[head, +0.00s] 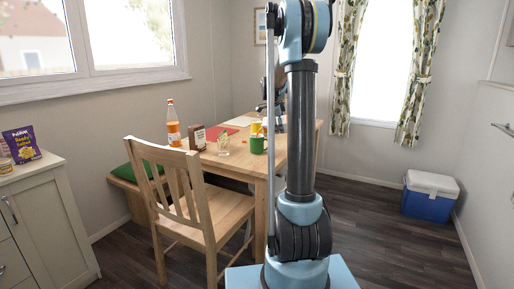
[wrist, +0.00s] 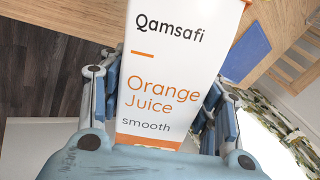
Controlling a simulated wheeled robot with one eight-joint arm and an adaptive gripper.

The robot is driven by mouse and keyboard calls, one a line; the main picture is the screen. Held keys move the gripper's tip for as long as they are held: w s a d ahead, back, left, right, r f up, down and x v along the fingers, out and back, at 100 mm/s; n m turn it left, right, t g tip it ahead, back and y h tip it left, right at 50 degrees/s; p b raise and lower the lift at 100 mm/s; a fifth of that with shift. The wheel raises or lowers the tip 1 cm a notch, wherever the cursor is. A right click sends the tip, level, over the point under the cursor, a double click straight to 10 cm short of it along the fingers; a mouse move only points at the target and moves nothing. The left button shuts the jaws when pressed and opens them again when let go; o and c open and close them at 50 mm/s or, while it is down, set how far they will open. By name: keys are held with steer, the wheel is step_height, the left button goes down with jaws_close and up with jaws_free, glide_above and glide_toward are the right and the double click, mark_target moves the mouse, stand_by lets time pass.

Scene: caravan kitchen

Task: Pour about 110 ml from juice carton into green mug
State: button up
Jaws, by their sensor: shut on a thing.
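In the head view my arm largely hides the gripper and carton, so the carton's tilt and spout cannot be told. The green mug (head: 257,145) stands on the table near its front edge, just left of my arm, and its inside cannot be seen. The mug is not recognisable in the wrist view.
The wooden table (head: 236,166) also bears a drinking glass (head: 223,146), an orange bottle (head: 173,125), a brown box (head: 197,137) and a red mat (head: 217,132). A yellow item (head: 256,129) stands behind the mug. A wooden chair (head: 205,205) stands at the table's front left.

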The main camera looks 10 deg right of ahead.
steer(key=shift+a+r+h+p, duration=0.1)
steer(key=shift+r+h+p, duration=0.2)
steer(key=shift+p, duration=0.3)
stand_by(0.7)
steer(key=shift+f, duration=0.1)
steer(key=shift+d+f, duration=0.25)
steer(key=shift+f, duration=0.05)
steer(key=shift+d+f+m+y, duration=0.1)
steer(key=shift+f+m+y, duration=0.2)
steer(key=shift+f+y, duration=0.45)
steer(key=shift+r+t+y, duration=0.1)
steer(key=shift+t+y, duration=0.3)
steer(key=shift+y, duration=0.55)
steer(key=shift+s+f+m+t, duration=0.1)
steer(key=shift+f+m+t, duration=0.15)
steer(key=shift+m+t, duration=0.05)
